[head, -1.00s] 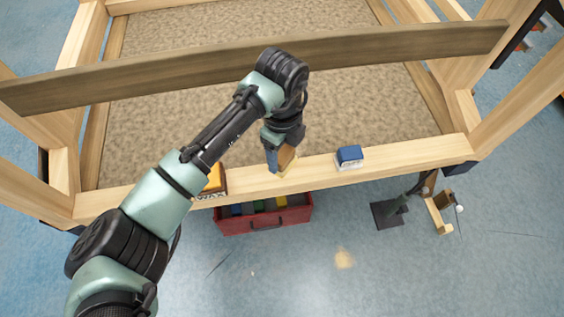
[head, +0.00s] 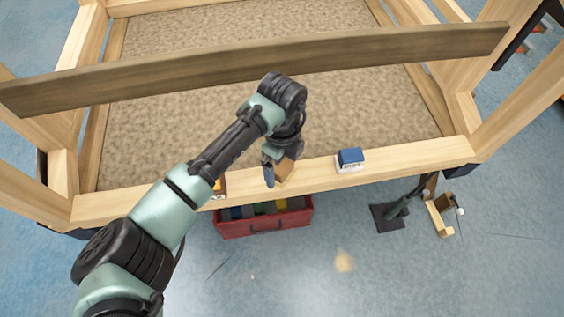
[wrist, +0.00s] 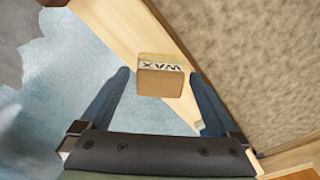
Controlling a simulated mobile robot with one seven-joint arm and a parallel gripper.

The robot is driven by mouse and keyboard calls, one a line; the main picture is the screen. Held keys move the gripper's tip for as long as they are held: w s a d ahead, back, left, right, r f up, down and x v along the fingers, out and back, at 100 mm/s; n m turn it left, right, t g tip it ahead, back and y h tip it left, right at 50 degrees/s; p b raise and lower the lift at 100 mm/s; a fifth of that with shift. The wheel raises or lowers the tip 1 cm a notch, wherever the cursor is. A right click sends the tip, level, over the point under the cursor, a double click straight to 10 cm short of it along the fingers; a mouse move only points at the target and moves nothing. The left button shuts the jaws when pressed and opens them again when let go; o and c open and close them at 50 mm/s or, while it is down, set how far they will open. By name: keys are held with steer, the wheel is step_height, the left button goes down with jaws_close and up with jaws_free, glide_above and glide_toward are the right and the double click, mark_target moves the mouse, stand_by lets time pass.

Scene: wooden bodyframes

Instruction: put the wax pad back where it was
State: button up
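A tan block with a white WAX label, the wax pad (wrist: 160,76), lies between the two blue fingers of my gripper (wrist: 160,75) in the wrist view. A gap shows on each side, so my gripper is open around it and not clamped. In the head view the pad (head: 286,169) is at the light wooden front beam (head: 240,180), close below my wrist; my gripper (head: 275,172) reaches down there. I cannot tell whether the pad rests fully on the beam. A second, yellow-orange item (head: 219,186) on the beam is mostly hidden behind my arm.
A blue block with a white labelled base (head: 350,159) sits on the beam to the right. A red toolbox (head: 265,224) stands below the beam. A dark plank (head: 400,45) crosses the frame behind my arm. The beam between pad and blue block is clear.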

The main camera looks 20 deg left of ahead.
mark_target(282, 165)
step_height(282, 165, up, 12)
steer(key=p, duration=0.1)
steer(key=shift+r, duration=0.15)
stand_by(0.4)
stand_by(0.4)
